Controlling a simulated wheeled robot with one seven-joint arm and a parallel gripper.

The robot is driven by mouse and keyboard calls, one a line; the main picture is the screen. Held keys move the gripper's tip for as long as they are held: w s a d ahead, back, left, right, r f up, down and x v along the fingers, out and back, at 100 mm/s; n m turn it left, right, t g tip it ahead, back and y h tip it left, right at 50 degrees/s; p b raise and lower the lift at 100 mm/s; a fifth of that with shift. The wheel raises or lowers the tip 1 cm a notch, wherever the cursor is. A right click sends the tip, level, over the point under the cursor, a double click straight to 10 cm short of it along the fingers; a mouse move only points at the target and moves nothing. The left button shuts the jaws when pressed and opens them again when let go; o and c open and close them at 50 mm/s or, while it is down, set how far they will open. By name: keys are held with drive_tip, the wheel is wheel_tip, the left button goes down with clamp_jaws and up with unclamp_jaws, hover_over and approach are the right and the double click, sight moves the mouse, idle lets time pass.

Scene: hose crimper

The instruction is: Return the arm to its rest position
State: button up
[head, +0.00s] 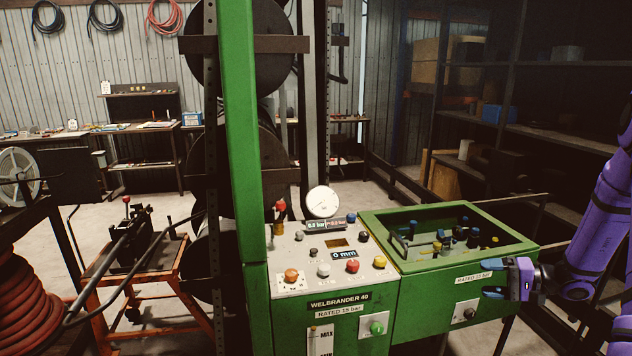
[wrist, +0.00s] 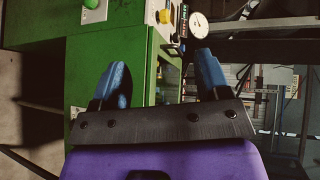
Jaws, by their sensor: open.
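My purple arm (head: 597,215) reaches in from the right edge of the head view. My gripper (head: 490,279) has blue fingers and is at the right front of the green machine's open bin, beside its front face. In the wrist view my gripper (wrist: 160,82) shows two blue fingers spread apart with nothing between them. The green machine (wrist: 130,50) lies beyond the fingers in that view. I cannot tell whether a finger touches the machine.
The green machine has a control panel (head: 335,262) with knobs and a round gauge (head: 322,202). Its bin (head: 450,235) holds several fittings. Dark shelves (head: 560,140) stand behind on the right. An orange cart (head: 140,275) and a red hose coil (head: 35,295) are at left.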

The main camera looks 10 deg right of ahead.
drive_tip(key=s+a+r+n+g+h, duration=0.2)
drive_tip(key=s+a+r+n+g, duration=0.15)
drive_tip(key=a+r, duration=0.5)
drive_tip(key=s+a+r+n+g+h, duration=0.2)
drive_tip(key=s+a+r+g, duration=0.2)
drive_tip(key=a+r, duration=0.45)
drive_tip(key=s+a+r+t+h, duration=0.2)
drive_tip(key=s+r+h, duration=0.2)
drive_tip(key=s, duration=0.5)
drive_tip(key=s+a+r+n+t+h, duration=0.1)
drive_tip(key=s+a+r+t+h, duration=0.1)
drive_tip(key=s+r, duration=0.6)
drive_tip(key=shift+s+a+r+t+h, duration=0.4)
drive_tip(key=shift+s+h, duration=0.3)
drive_tip(key=shift+h, duration=0.7)
drive_tip(key=shift+w+f+n, duration=0.1)
drive_tip(key=shift+f+n, duration=0.05)
drive_tip(key=shift+n, duration=0.1)
